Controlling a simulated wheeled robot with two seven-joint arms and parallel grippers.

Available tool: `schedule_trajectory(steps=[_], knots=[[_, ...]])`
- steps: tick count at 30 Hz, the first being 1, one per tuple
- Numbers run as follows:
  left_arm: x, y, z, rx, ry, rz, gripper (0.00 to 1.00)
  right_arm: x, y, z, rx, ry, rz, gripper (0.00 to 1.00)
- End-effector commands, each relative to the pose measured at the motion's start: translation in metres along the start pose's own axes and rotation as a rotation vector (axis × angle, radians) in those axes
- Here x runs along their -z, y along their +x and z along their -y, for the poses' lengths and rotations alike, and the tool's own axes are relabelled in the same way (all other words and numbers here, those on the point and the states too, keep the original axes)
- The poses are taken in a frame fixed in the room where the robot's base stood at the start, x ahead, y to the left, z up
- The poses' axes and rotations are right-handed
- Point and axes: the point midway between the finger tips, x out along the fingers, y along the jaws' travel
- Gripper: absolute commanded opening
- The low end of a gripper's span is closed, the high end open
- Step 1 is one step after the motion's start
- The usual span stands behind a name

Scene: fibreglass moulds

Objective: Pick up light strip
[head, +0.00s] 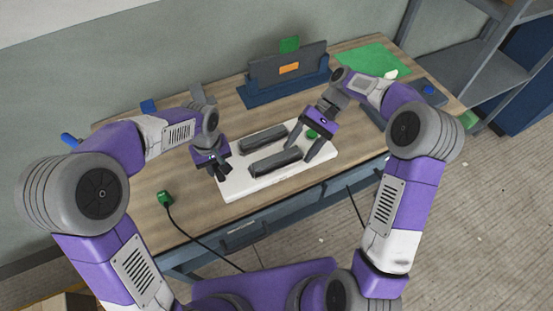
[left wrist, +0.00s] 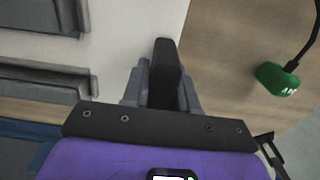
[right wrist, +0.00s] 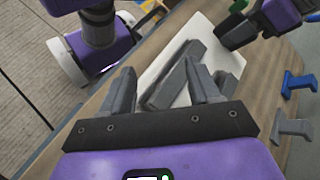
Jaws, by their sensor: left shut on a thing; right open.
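A white board (head: 235,186) carries two long dark grey bars. The front bar (head: 274,162) and back bar (head: 262,139) lie roughly parallel; I cannot tell if either is the light strip. My left gripper (head: 220,172) is at the board's left end, shut on a dark block (left wrist: 166,66) that stands between its fingers. My right gripper (head: 306,146) is open, over the board's right part. In the right wrist view its fingers are spread with a bar (right wrist: 174,84) visible between and beyond them. I cannot tell whether they touch it.
A green plug (head: 165,198) on a black cable lies on the wooden table (head: 150,225), left of the board. A dark blue rack (head: 285,95) stands behind, with a green sheet (head: 366,59) at back right. Grey shelves (head: 490,70) stand right of the table.

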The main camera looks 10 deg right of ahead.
Motion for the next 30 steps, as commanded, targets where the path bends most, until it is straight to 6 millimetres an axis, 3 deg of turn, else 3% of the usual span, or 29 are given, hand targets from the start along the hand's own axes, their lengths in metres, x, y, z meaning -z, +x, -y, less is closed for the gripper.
schedule_trajectory(steps=[6,15,19,30], knots=[[0.0,-0.001,0.0,-0.001,0.0,-0.001,0.0,0.024,-0.033,-0.015,0.218,0.459,0.048,0.62],[0.0,-0.001,-0.001,-0.002,0.0,-0.001,0.0,0.039,-0.059,-0.028,0.367,0.781,0.128,0.62],[0.0,-0.001,-0.001,-0.002,0.0,-0.002,0.0,0.04,-0.052,-0.025,0.378,0.81,0.139,0.62],[0.0,-0.001,-0.001,-0.001,0.0,-0.002,0.0,0.04,-0.002,-0.004,0.377,0.808,0.137,0.62]])
